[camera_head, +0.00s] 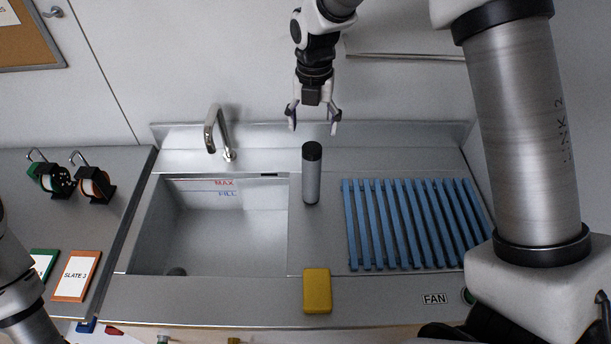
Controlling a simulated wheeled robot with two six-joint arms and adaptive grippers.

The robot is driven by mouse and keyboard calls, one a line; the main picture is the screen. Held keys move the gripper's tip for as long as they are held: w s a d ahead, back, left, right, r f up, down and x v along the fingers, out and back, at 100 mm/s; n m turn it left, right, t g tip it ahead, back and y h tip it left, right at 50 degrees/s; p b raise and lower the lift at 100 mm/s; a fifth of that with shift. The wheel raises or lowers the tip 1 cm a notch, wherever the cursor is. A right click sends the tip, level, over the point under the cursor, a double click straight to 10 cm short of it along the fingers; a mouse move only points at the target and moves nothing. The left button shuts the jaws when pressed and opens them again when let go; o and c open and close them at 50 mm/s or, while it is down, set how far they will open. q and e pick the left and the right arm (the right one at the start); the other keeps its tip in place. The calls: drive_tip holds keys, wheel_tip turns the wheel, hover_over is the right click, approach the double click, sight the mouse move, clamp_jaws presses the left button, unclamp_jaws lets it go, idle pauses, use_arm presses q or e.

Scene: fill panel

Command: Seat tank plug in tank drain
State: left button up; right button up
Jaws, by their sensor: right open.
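The tank (225,245) is a grey metal basin set in the counter, with MAX and FILL lines on its back wall. At its front left bottom is a small dark round shape (176,271), partly cut off by the front rim. I cannot tell whether it is the bare drain or a plug at the drain. No separate plug can be made out. My right gripper (313,122) is open and empty, pointing down, high above the back of the counter near a grey cylinder. My left arm shows at the lower left edge; its gripper is out of view.
The grey cylinder (311,178) with a black top stands upright right of the tank. A faucet (218,133) rises behind the tank. A yellow block (317,290) lies at the front, a blue slatted rack (414,224) at right. Two reels (95,185) (52,179) and slate cards (77,276) are left.

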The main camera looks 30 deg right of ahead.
drive_tip(key=b, duration=0.3)
hover_over(312, 162)
drive_tip(key=w+d, duration=0.1)
drive_tip(key=w, duration=0.1)
drive_tip(key=f, duration=0.4)
drive_tip(key=shift+s+f, duration=0.1)
drive_tip(key=shift+s, duration=0.1)
drive_tip(key=shift+w+f+p, duration=0.3)
drive_tip(key=shift+w+f, duration=0.15)
drive_tip(key=shift+f, duration=0.35)
drive_tip(key=f+p, duration=0.1)
drive_tip(key=s+f, duration=0.1)
drive_tip(key=f, duration=0.1)
drive_tip(key=shift+p, duration=0.4)
drive_tip(key=f, duration=0.2)
drive_tip(key=shift+w+f, duration=0.2)
drive_tip(key=shift+f, duration=0.2)
drive_tip(key=shift+w+f, duration=0.15)
drive_tip(key=shift+f, duration=0.1)
drive_tip(key=shift+s+r, duration=0.15)
drive_tip(key=shift+s, duration=0.05)
drive_tip(key=c, duration=0.8)
use_arm(q)
drive_tip(key=shift+f, duration=0.75)
use_arm(e)
clamp_jaws()
